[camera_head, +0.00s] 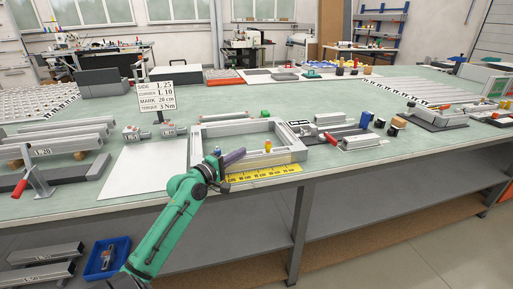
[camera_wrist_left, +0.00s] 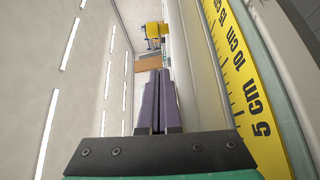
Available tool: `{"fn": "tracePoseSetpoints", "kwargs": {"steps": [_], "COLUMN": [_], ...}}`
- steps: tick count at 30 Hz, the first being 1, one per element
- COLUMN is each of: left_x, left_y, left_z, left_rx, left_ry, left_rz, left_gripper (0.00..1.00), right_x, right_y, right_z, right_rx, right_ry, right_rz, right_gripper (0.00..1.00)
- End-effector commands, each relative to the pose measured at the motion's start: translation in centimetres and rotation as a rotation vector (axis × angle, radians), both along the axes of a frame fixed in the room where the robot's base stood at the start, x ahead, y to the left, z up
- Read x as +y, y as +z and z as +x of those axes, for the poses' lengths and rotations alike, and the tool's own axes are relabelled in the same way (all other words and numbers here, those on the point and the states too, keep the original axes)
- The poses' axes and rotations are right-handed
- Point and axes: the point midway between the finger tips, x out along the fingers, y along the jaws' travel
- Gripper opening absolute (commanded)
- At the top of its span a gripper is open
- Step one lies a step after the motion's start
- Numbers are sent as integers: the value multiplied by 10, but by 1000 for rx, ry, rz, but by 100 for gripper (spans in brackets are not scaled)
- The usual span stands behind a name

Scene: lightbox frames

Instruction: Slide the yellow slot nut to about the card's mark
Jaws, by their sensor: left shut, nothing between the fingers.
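The yellow slot nut (camera_head: 268,146) is on the near rail (camera_head: 275,158) of the grey aluminium frame. It also shows in the left wrist view (camera_wrist_left: 153,31), ahead of my fingertips and apart from them. My left gripper (camera_head: 235,157) is shut and empty at the left part of that rail. Its purple fingers in the left wrist view (camera_wrist_left: 157,100) point along the rail toward the nut. The yellow ruler (camera_head: 262,173) lies along the rail's front; 5, 10 and 15 cm show in the wrist view (camera_wrist_left: 238,75). The card (camera_head: 157,92) reads MARK 20 cm. My right gripper is not in view.
A white sheet (camera_head: 143,171) lies left of the frame. Grey clamps (camera_head: 140,132) stand behind it. A toggle clamp with a red handle (camera_head: 355,139) is right of the frame. Grey profiles (camera_head: 55,140) lie at the left. The table's front edge is just before the ruler.

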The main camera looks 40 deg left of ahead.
Motion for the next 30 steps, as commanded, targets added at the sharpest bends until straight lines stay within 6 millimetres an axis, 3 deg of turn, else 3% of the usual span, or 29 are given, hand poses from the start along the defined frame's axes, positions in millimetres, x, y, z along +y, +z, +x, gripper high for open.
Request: {"fn": "tracePoseSetpoints", "kwargs": {"steps": [3,9,21,26,30], "left_x": [1,-22,-28,-37,-40], "left_y": [4,3,0,5,0], "left_z": [27,50,55,65,67], "left_rx": [-4,-2,0,0,0], "left_ry": [1,1,1,1,0], "left_rz": [2,-1,2,-1,2], "left_gripper": [0,0,0,0,0], "right_x": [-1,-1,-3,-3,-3], "right_y": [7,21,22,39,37], "right_z": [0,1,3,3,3], "right_rx": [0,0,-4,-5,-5], "right_ry": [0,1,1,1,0], "right_rz": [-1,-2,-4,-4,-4], "right_gripper": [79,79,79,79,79]}}
